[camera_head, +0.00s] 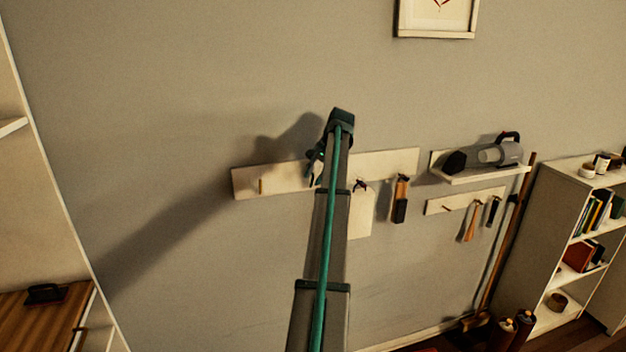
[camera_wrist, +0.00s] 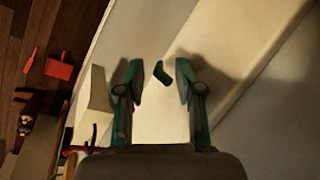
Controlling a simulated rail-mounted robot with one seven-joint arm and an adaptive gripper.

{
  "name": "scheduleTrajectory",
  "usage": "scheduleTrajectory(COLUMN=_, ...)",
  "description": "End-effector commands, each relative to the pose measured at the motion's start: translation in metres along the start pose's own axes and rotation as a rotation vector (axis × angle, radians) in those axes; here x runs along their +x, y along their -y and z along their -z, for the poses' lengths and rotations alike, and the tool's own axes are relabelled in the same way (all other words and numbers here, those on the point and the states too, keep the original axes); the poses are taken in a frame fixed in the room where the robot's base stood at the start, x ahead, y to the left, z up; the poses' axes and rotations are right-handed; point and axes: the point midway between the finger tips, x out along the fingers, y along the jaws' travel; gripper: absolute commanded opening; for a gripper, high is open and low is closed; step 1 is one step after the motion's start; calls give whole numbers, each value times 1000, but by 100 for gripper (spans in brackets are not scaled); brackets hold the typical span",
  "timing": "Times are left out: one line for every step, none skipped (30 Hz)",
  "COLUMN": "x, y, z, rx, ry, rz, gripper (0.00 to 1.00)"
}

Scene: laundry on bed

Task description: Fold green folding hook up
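The green folding hook (camera_wrist: 161,73) shows in the wrist view as a small dark green piece on the cream wall board (camera_wrist: 226,48). My gripper (camera_wrist: 159,80) is open, with one finger on each side of the hook in the picture. Gaps show between the hook and both fingers; I cannot tell how far the tips are from the board. In the head view my gripper (camera_head: 315,167) is at the left part of the board (camera_head: 384,164), and my arm hides much of this area. I cannot clearly make out the hook there.
A shelf with a handheld vacuum (camera_head: 495,153) and a bookcase (camera_head: 562,200) are farther right.

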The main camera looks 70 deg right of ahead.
Motion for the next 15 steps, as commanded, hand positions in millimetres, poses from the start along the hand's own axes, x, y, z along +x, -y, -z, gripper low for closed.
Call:
scheduleTrajectory(x=-7, y=0, z=1, rx=0, ry=-2, rz=1, gripper=35)
scheduleTrajectory(x=-11, y=0, z=1, rx=1, ry=-2, rz=1, gripper=35)
scheduleTrajectory(x=-16, y=0, z=1, rx=1, ry=-2, rz=1, gripper=35)
scheduleTrajectory(x=-21, y=0, z=1, rx=1, ry=-2, rz=1, gripper=35)
scheduleTrajectory(x=-25, y=0, z=1, rx=1, ry=-2, rz=1, gripper=35)
scheduleTrajectory(x=-31, y=0, z=1, rx=1, ry=-2, rz=1, gripper=35)
scheduleTrajectory(x=-36, y=0, z=2, rx=0, ry=-3, rz=1, gripper=35)
scheduleTrajectory(x=-40, y=0, z=1, rx=0, ry=-3, rz=1, gripper=35)
scheduleTrajectory(x=-45, y=0, z=2, rx=0, ry=-3, rz=1, gripper=35)
scheduleTrajectory(x=-49, y=0, z=2, rx=1, ry=-2, rz=1, gripper=35)
scheduleTrajectory(x=-52, y=0, z=2, rx=1, ry=-2, rz=1, gripper=35)
scheduleTrajectory(x=-56, y=0, z=2, rx=1, ry=-2, rz=1, gripper=35)
scheduleTrajectory(x=-58, y=0, z=2, rx=1, ry=-2, rz=1, gripper=35)
scheduleTrajectory(x=-61, y=0, z=2, rx=1, ry=-3, rz=1, gripper=35)
scheduleTrajectory(x=-63, y=0, z=2, rx=1, ry=-3, rz=1, gripper=35)
